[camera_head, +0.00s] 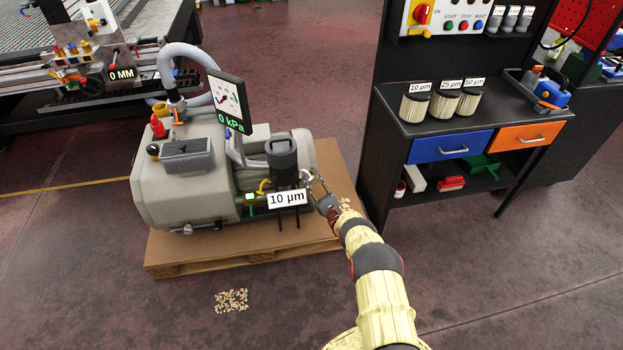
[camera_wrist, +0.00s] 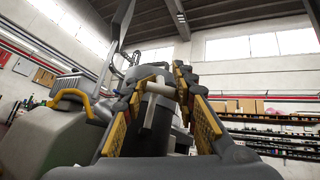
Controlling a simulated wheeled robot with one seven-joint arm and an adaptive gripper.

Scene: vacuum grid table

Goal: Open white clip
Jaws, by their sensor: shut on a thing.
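The dark filter housing (camera_head: 282,152) stands on the right end of the grey vacuum pump (camera_head: 180,190), above a "10 µm" label (camera_head: 287,198). My gripper (camera_head: 312,180) is at the right side of the housing. In the wrist view the housing (camera_wrist: 160,98) stands upright between the yellow-padded fingers of my gripper (camera_wrist: 162,82).
A yellow clip or handle (camera_wrist: 72,98) sits left of the housing. The pump stands on a wooden pallet (camera_head: 215,260). A gauge panel (camera_head: 230,102) reads 0 kPa. A dark workbench (camera_head: 385,150) with several filters stands at right. Pellets (camera_head: 232,300) lie on the open floor.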

